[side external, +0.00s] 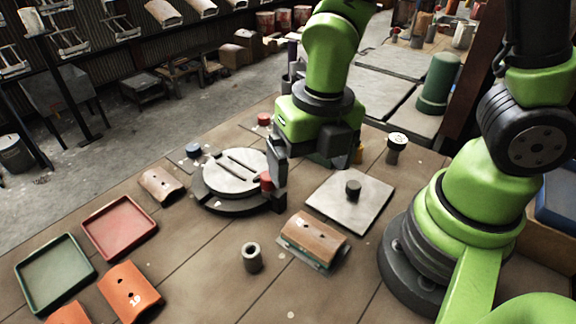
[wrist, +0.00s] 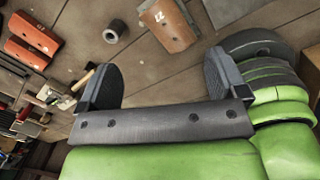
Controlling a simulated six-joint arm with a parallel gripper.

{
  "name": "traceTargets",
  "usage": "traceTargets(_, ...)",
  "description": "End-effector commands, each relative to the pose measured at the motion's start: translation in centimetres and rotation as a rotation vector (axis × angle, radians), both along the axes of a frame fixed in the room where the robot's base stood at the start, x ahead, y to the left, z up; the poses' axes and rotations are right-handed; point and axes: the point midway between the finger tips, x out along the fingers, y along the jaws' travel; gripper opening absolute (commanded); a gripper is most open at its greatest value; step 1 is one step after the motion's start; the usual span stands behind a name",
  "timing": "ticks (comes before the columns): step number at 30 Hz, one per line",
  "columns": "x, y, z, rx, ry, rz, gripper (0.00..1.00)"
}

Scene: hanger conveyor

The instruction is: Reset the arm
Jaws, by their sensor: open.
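My gripper (side external: 305,165) hangs above the table, over the gap between the round turntable and the square plate. The near finger is clear in the side view; the other is partly hidden by the gripper body. My arm is bent, with the gripper turned down toward the table.
A round grey turntable (side external: 232,172) and a square plate (side external: 348,205) with a dark knob flank the gripper. A brown curved piece (side external: 313,238) sits on a base in front. A grey hollow cylinder (side external: 252,258), a red tray (side external: 120,226) and a green tray (side external: 55,272) stand nearby.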

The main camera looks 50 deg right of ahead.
Motion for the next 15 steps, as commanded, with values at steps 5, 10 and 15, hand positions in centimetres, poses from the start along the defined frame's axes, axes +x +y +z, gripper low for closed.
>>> traceTargets(5,0.3,-1.5,5.0,0.146,-0.079,-0.697,0.91)
traceTargets(10,-0.6,-2.9,9.1,0.342,-0.095,-1.351,0.91)
traceTargets(15,-2.2,-4.1,12.6,0.593,-0.04,-1.973,0.91)
